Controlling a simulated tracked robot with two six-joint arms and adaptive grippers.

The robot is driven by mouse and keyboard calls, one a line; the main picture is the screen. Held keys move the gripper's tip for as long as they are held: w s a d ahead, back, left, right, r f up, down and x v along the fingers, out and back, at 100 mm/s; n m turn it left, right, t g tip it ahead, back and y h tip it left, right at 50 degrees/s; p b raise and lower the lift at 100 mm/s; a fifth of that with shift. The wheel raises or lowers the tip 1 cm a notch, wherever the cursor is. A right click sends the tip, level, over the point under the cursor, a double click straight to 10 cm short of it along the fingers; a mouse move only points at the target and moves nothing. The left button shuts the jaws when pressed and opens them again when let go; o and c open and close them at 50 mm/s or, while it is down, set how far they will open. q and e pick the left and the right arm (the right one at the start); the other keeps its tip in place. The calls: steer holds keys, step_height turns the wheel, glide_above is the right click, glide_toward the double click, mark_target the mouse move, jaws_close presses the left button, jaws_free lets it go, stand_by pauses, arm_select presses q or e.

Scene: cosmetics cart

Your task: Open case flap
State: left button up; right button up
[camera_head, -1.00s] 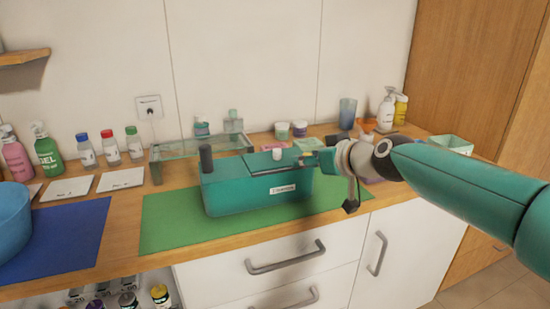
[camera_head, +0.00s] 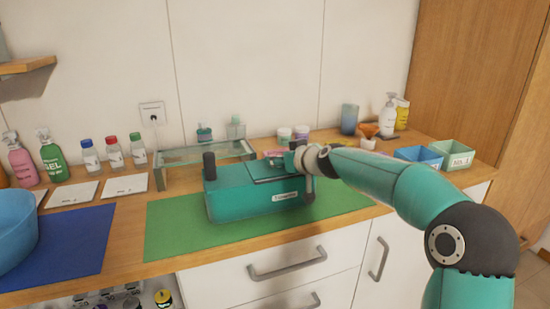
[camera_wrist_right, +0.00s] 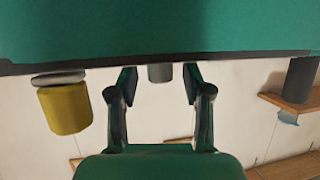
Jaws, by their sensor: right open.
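The teal case (camera_head: 240,205) with a white label stands on the green mat (camera_head: 175,225). A dark post (camera_head: 209,166) rises at its left end. The flap (camera_head: 268,173) on its top appears closed, lying flat. My right gripper (camera_head: 297,160) is over the right end of the case, and the arm hides part of that end. In the right wrist view, the open fingers (camera_wrist_right: 159,76) stand on either side of a small grey knob (camera_wrist_right: 160,72) below the dark edge of a teal surface (camera_wrist_right: 160,30). I cannot tell whether they touch it. My left gripper is not in view.
A glass-topped stand (camera_head: 205,152) is behind the case. Small jars (camera_head: 284,135) and bottles stand along the wall. Blue (camera_head: 418,155) and green (camera_head: 452,153) bins are at the right. A blue bowl (camera_head: 15,225) sits on the blue mat at the left.

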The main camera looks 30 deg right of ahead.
steer(key=shift+w+f, duration=0.25)
steer(key=shift+w, duration=0.35)
jaws_close()
